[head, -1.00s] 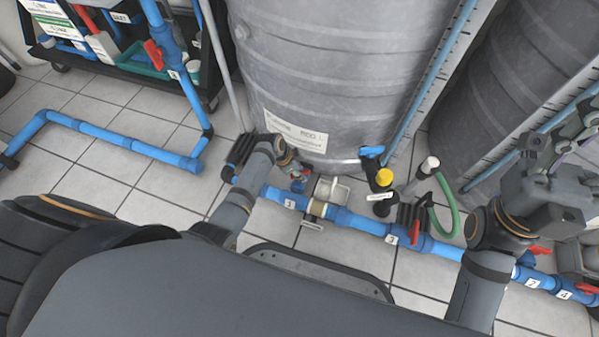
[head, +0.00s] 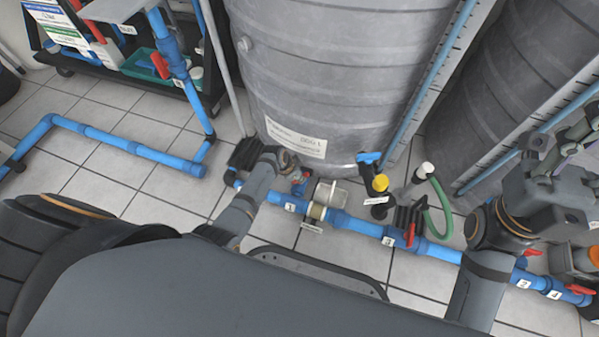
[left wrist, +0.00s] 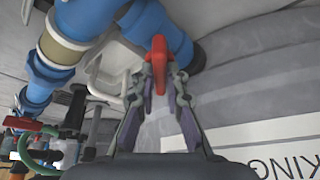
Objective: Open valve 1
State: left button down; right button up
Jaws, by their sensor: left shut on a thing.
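Valve 1's red handle (head: 306,172) sits on the blue pipe at the foot of the large grey tank, beside the tag "1" (head: 290,207). My left gripper (head: 299,181) reaches it from the left, and my arm partly hides the contact. In the left wrist view, the red handle (left wrist: 159,62) is between the fingertips of my left gripper (left wrist: 158,80), which is shut on it. My right gripper (head: 565,140) is raised at the right edge, away from valve 1; its finger opening is unclear.
The grey tank (head: 335,75) stands close behind the valve. The blue pipe (head: 352,222) runs right to valve 3's red handle (head: 410,234) and further red valves. A green hose (head: 437,220) curves near it. A black cart (head: 75,58) stands at upper left. Tiled floor is open at left.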

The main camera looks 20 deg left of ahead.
pick_arm(q)
jog(key=n+p, duration=0.2)
jog(key=n+y+p, duration=0.1)
jog(key=shift+s+d+r+n+t, duration=0.1)
jog(key=shift+r+n+t, duration=0.2)
jog(key=shift+t, duration=0.1)
jog(key=shift+f+n+y+p, duration=0.2)
jog(key=shift+n+y+p, duration=0.3)
jog(key=shift+n+p, duration=0.5)
jog(key=shift+f+n+y, duration=0.1)
jog(key=shift+n+y, duration=0.3)
jog(key=shift+n, duration=0.9)
jog(key=c, duration=1.4)
grip_release()
jog(key=shift+t, duration=0.3)
jog(key=shift+v, duration=3.7)
